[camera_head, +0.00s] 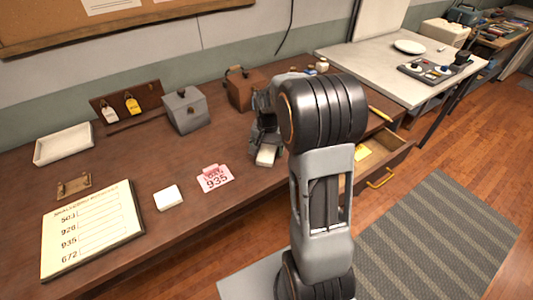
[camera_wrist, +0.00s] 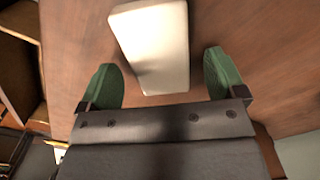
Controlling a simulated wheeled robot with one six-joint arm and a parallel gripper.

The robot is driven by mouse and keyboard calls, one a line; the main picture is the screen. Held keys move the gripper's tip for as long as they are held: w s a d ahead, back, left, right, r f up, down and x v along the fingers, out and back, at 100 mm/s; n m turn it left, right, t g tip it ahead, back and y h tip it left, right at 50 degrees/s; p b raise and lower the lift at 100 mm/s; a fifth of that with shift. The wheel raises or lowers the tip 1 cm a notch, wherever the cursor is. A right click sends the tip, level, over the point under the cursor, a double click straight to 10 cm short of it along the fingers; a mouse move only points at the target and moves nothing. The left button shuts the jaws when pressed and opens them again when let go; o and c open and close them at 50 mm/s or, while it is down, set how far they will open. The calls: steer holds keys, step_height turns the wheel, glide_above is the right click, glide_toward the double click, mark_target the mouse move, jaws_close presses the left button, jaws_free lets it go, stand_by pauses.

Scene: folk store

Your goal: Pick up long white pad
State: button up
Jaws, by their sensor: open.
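The long white pad (camera_wrist: 152,42) lies on the brown wooden counter. My gripper (camera_wrist: 162,78) is open, with a finger on each side of the pad and a gap on both sides. In the head view my gripper (camera_head: 264,138) points down over the counter, and only the near end of the pad (camera_head: 265,156) shows below it. My arm and gripper hide the rest. I cannot tell the finger height above the counter.
A smaller white block (camera_head: 168,198) and a pink 935 tag (camera_head: 215,178) lie to the left. A number board (camera_head: 92,228), white tray (camera_head: 64,144), grey box (camera_head: 186,109) and brown box (camera_head: 245,90) are also on the counter. An open drawer (camera_head: 385,160) juts out at right.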

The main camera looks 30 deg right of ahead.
steer(key=shift+f, duration=0.6)
steer(key=shift+c, duration=0.2)
steer(key=c, duration=1)
steer(key=shift+r, duration=0.2)
